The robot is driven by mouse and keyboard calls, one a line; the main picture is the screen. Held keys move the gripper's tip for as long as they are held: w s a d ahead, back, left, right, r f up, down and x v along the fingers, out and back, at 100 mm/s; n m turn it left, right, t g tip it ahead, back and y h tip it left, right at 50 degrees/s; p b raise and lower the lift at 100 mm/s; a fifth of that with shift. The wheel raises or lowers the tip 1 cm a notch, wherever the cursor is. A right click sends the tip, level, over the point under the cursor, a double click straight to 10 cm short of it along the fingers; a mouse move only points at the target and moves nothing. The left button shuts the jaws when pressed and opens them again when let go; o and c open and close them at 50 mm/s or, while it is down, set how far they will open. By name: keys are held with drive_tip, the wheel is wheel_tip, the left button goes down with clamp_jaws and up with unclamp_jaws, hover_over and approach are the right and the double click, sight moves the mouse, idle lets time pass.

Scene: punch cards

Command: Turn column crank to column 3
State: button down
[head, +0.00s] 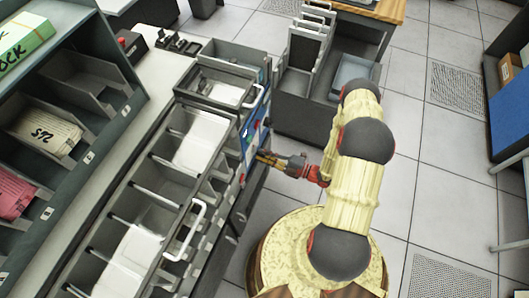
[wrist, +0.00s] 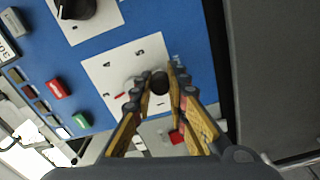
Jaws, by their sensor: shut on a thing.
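The column crank (wrist: 159,82) sits on a white dial plate (wrist: 105,72) on a blue panel, in the wrist view. Its dark round handle is between my fingertips, and the fingers hide part of it. A short red pointer shows on the plate at the left of the hub. The plate has small numbers around the dial, turned and too small to read surely. My gripper (wrist: 158,72), with orange and dark fingers, is shut on the crank's handle. In the head view my gripper (head: 264,157) reaches left to the machine's blue side panel (head: 253,133); the crank is hidden there.
A black knob (wrist: 75,6) on another white plate, a red button (wrist: 57,89) and a green button (wrist: 82,120) are close by. The card machine's open bins (head: 130,245) run along the left.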

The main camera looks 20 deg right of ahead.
drive_tip(key=shift+s+a+f+m, duration=0.15)
drive_tip(key=shift+s+a+m, duration=0.1)
drive_tip(key=shift+m, duration=0.65)
drive_tip(key=c, duration=1.7)
unclamp_jaws()
drive_tip(key=v, duration=1.2)
